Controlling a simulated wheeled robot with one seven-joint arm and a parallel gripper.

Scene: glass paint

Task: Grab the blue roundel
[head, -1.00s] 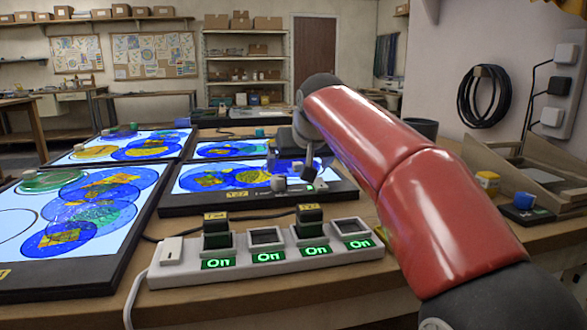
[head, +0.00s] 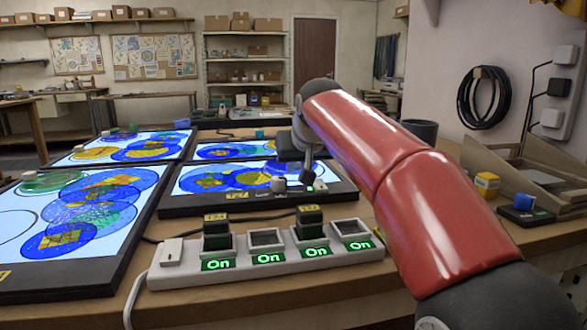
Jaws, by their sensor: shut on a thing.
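My gripper (head: 306,174) is at the right end of the nearer right light panel (head: 180,199), low over its surface, partly hidden by my red arm. It is shut on a blue roundel, which is mostly hidden by the fingers and arm. Other blue roundels (head: 218,149) with yellow patterns lie overlapping on this panel. More blue roundels (head: 60,238) overlap on the front left panel, beside a green one (head: 55,181).
A white power strip (head: 172,273) with green "On" labels stands in front of the panels. At right are a yellow pot (head: 487,186), a small blue block (head: 525,202) and a wooden tray (head: 560,185). A dark cup (head: 421,131) stands behind my arm.

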